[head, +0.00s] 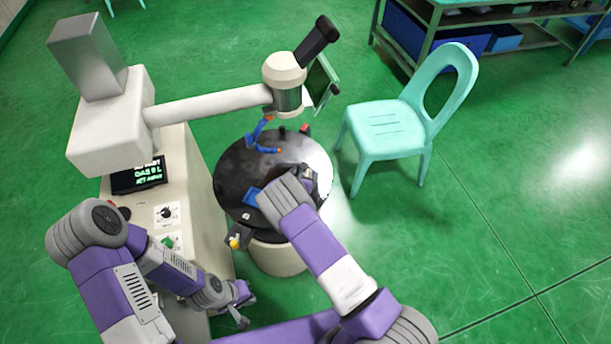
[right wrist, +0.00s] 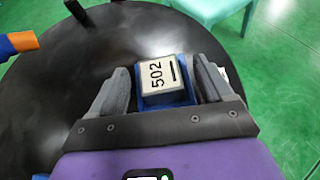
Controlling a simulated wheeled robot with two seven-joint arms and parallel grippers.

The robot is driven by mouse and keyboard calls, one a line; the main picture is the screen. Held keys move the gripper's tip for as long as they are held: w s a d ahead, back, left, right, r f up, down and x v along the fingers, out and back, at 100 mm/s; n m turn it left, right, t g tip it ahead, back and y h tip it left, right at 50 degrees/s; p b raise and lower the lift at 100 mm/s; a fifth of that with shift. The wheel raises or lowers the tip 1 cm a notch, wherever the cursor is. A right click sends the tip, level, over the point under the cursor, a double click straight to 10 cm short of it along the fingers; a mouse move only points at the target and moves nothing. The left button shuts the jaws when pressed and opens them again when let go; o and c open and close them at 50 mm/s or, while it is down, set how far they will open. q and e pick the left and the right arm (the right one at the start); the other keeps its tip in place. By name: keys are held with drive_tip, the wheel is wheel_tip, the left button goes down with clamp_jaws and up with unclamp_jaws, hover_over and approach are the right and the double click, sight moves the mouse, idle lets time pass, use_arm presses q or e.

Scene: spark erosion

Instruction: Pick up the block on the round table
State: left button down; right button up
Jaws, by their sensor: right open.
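A small block (right wrist: 163,77) with a pale top marked "502" and blue sides stands on the dark round table (right wrist: 60,80) in the right wrist view. My right gripper (right wrist: 164,84) is open, with one finger on each side of the block. I cannot tell whether either finger touches it. In the head view my right gripper (head: 308,182) is over the round table (head: 235,170), and the wrist above hides the block. My left gripper (head: 240,308) hangs low beside the machine; its jaws are too small to read.
A beige machine (head: 195,180) with a display stands left of the table, its arm reaching over it. A blue jointed hose with orange ends (head: 262,146) stands on the table's far part. A mint chair (head: 390,130) is close on the right. Open green floor lies beyond.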

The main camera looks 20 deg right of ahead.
drive_tip(key=shift+c, duration=0.5)
clamp_jaws()
drive_tip(key=shift+w+r, duration=0.1)
drive_tip(key=shift+r, duration=0.1)
